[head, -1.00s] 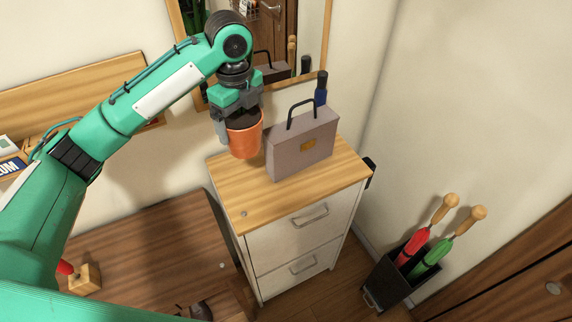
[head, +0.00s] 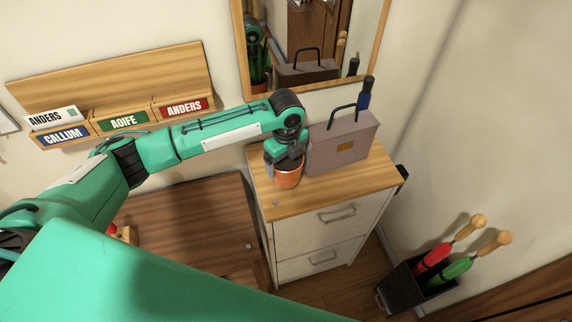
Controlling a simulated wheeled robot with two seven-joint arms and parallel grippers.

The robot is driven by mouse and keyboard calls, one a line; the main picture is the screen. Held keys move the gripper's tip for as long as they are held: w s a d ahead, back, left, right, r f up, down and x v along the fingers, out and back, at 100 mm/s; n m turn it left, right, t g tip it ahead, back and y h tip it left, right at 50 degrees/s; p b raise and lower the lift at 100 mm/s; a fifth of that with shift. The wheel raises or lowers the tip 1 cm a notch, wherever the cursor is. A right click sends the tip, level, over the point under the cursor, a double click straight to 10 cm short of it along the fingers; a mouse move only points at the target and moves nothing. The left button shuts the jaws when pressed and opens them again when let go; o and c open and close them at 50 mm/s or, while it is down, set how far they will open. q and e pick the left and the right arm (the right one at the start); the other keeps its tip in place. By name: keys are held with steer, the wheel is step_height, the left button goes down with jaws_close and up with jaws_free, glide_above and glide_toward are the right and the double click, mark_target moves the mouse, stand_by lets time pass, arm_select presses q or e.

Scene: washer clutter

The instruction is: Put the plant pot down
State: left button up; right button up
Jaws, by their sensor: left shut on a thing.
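The orange plant pot (head: 288,179) is at the left part of the wooden top of the white drawer cabinet (head: 318,202). It looks upright, and its base appears at or very close to the top. My left gripper (head: 284,168) is over the pot from above and shut on it; the fingers hide the pot's rim and inside. My right gripper is not in view.
A grey-brown case (head: 342,146) with a black handle stands just right of the pot. A blue-and-black bottle (head: 365,93) is behind it. A framed mirror (head: 240,60) hangs behind. An umbrella stand (head: 400,290) is at lower right.

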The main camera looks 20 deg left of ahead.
arm_select(q)
step_height(320, 180, down, 2)
steer(key=shift+f+p, duration=0.15)
steer(key=shift+p, duration=0.2)
steer(key=shift+f, duration=0.45)
steer(key=o, duration=1.1)
steer(key=shift+f, duration=0.15)
steer(key=shift+o, duration=0.2)
